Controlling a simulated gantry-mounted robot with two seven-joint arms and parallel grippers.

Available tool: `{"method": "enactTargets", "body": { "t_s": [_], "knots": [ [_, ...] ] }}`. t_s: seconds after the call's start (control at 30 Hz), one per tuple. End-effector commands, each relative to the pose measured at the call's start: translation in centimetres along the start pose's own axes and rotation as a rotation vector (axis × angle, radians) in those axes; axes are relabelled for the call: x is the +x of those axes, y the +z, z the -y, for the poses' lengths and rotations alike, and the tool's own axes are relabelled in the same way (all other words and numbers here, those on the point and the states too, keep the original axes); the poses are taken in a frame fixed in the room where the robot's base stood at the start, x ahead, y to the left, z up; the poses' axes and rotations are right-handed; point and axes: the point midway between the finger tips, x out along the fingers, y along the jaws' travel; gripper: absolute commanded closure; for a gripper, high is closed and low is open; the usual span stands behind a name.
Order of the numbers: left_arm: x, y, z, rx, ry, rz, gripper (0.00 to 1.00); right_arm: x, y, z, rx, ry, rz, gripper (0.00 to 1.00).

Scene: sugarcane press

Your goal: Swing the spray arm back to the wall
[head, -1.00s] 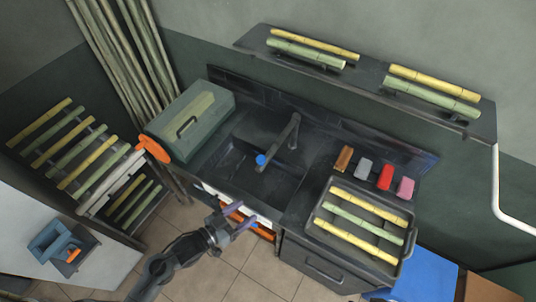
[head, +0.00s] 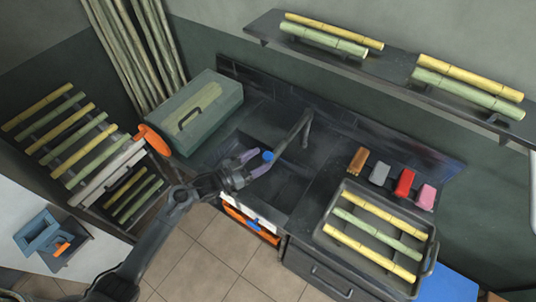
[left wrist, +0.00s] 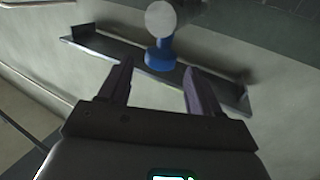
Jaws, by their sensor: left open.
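The spray arm (head: 293,132) is a dark tap pipe rising at the back of the sink (head: 275,185). It points out over the basin, away from the wall, and ends in a blue nozzle (head: 268,155). My left gripper (head: 257,160) is open at the nozzle, its purple fingers over the basin. In the left wrist view, the blue nozzle (left wrist: 160,58) sits between and slightly beyond the two fingertips (left wrist: 157,70), with a gap on each side. A pale round part shows above it. My right gripper is not in view.
A green box (head: 200,112) stands left of the sink. Right of it are several small coloured blocks (head: 404,183) and a tray (head: 330,233) of cane pieces. A shelf (head: 395,75) with cane runs along the wall above.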

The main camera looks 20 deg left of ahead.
Motion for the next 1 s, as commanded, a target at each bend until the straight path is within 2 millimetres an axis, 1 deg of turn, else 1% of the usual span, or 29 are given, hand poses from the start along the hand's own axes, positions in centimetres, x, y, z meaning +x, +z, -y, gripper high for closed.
{"method": "enactTargets", "body": {
  "t_s": [0.03, 0.1, 0.3, 0.47, 0.7, 0.77, 1.0],
  "knots": [
    [0.9, -0.1, -0.1, -0.001, 0.001, -0.002, 0.36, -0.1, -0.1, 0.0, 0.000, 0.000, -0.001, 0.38],
    [1.8, -0.1, -0.1, 0.000, 0.002, -0.001, 0.36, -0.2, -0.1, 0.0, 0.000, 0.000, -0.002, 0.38],
    [3.6, 0.0, -0.1, 0.000, 0.001, 0.000, 0.36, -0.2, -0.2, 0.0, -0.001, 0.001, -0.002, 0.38],
    [4.0, 0.1, -0.1, 0.001, 0.001, 0.002, 0.36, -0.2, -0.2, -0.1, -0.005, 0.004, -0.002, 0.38],
    [4.1, 0.1, -0.1, 0.001, 0.001, 0.002, 0.36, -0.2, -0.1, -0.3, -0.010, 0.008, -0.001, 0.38],
    [4.1, 0.1, -0.1, 0.000, 0.001, 0.001, 0.44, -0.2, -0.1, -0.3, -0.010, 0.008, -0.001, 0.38],
    [4.1, 0.1, -0.1, 0.000, 0.001, 0.001, 0.81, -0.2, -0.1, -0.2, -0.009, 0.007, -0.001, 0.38]
  ]
}}
